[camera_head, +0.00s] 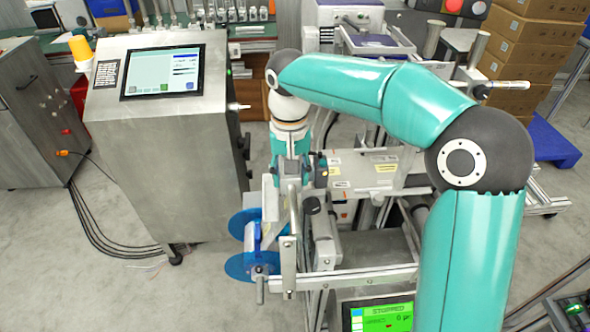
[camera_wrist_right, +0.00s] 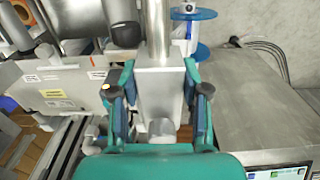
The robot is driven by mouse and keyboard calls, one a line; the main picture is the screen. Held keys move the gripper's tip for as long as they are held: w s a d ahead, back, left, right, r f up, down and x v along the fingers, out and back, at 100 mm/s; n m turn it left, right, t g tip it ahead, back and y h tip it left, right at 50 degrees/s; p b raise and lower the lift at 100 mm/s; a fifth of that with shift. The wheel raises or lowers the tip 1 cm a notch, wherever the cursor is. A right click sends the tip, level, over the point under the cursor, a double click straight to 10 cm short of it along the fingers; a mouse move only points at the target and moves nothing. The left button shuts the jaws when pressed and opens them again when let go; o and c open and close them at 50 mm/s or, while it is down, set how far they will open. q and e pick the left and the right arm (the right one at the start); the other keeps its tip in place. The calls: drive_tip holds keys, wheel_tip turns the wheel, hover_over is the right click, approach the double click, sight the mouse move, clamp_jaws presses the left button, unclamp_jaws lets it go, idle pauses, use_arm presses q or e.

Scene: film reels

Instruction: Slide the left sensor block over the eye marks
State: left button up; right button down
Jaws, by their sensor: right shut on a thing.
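My right arm reaches in from the right in the head view and bends down over the reel machine. My right gripper (camera_head: 292,182) points down there, and its fingers partly hide what they hold. In the wrist view my right gripper (camera_wrist_right: 160,108) is shut on a grey metal block, which I take as the left sensor block (camera_wrist_right: 160,84), with one finger against each side. A round metal bar stands beyond the block. I cannot make out any eye marks or film web. My left gripper is in neither view.
Blue reel discs (camera_head: 238,267) sit just left below the gripper. A labelled metal plate (camera_head: 372,172) stands to its right. A steel cabinet with a screen (camera_head: 160,72) is close on the left. A green display (camera_head: 386,317) reading STOPPED is at the bottom.

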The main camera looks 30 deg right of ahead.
drive_tip(key=shift+a, duration=0.1)
drive_tip(key=c, duration=0.6)
unclamp_jaws()
drive_tip(key=shift+w, duration=0.1)
drive_tip(key=shift+o, duration=0.2)
wheel_tip(320, 180, up, 12)
drive_tip(key=shift+f, duration=0.1)
